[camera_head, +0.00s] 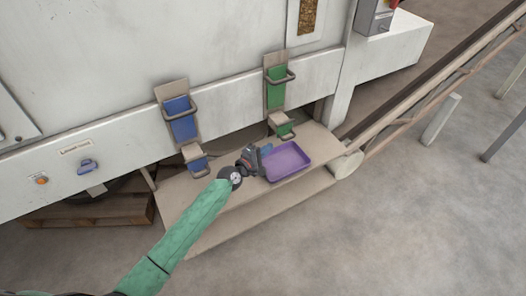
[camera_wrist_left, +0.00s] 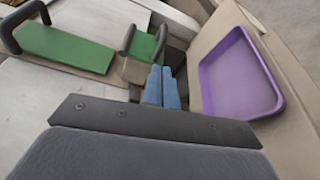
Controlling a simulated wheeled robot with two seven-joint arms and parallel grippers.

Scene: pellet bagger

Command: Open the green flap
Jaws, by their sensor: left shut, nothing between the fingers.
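The green flap (camera_head: 276,89) is a green plate with a dark bar handle on a beige chute on the machine front. A smaller green piece (camera_head: 284,130) with its own handle sits at the chute's lower end. Both green parts show in the left wrist view, the larger plate (camera_wrist_left: 66,47) at upper left and the smaller piece (camera_wrist_left: 144,46) just beyond the fingers. My left gripper (camera_head: 265,151) is shut and empty, below the smaller green piece and beside the purple tray; its blue fingertips (camera_wrist_left: 161,86) are together. I cannot tell whether they touch anything. My right gripper is out of view.
The purple tray (camera_head: 287,161) stands empty on the beige shelf (camera_head: 236,190) under the chutes. A blue flap (camera_head: 181,119) with a handle is on the chute to the left. A conveyor rail (camera_head: 430,81) runs up to the right. Open floor lies in front.

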